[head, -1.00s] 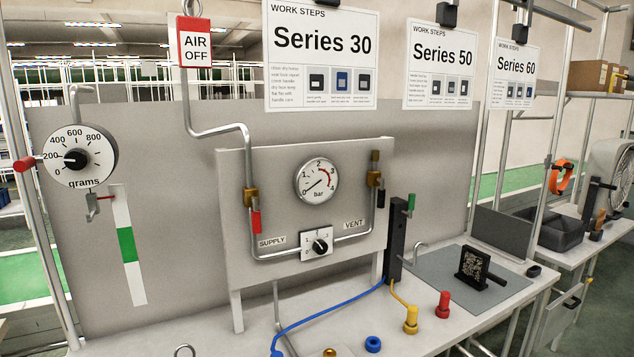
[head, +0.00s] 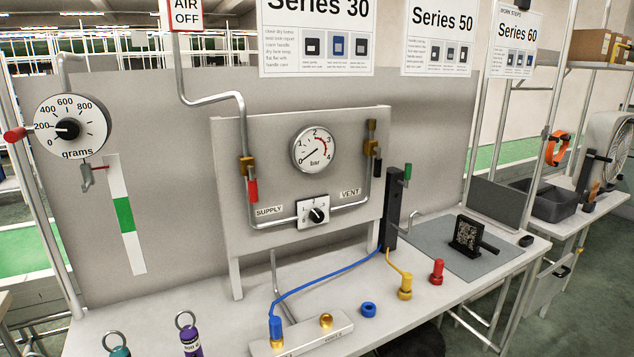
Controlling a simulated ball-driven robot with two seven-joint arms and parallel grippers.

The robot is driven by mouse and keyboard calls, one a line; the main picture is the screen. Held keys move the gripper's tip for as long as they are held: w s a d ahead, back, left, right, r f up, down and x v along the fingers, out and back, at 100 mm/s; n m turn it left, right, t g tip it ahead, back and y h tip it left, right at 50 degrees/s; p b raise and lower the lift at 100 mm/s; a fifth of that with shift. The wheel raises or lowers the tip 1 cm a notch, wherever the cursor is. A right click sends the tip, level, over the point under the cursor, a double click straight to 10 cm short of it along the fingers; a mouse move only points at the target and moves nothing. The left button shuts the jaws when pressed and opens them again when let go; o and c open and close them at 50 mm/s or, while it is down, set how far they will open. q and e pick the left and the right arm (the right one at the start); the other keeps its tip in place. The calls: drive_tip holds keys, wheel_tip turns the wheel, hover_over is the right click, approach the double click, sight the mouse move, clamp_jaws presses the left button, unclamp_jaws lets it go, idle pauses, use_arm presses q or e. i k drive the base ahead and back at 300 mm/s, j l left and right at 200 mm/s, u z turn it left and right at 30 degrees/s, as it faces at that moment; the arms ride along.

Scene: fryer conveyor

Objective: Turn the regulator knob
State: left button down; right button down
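The regulator knob (head: 316,215) is a small black dial on a white plate with numbers, low on the grey upright panel (head: 290,180). It sits between the SUPPLY label (head: 269,211) and the VENT label (head: 349,193). A round bar gauge (head: 314,150) is above it, its needle at the low end near 0. A red-handled valve (head: 252,188) is on the supply pipe. A black-handled valve (head: 377,165) is on the vent pipe. Neither of my grippers is in view.
On the bench stand a yellow fitting (head: 405,288), a red fitting (head: 437,272), a blue ring (head: 368,309) and a block (head: 330,326) with a blue hose. A purple cylinder (head: 191,340) stands at the front left. Open space lies before the panel.

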sight(316, 215)
drive_tip(key=i+l, duration=0.15)
drive_tip(key=l, duration=0.25)
drive_tip(key=i+l+u, duration=0.15)
drive_tip(key=l, duration=0.6)
drive_tip(key=i+l+u, duration=0.1)
drive_tip(key=l, duration=0.35)
drive_tip(key=i, duration=0.05)
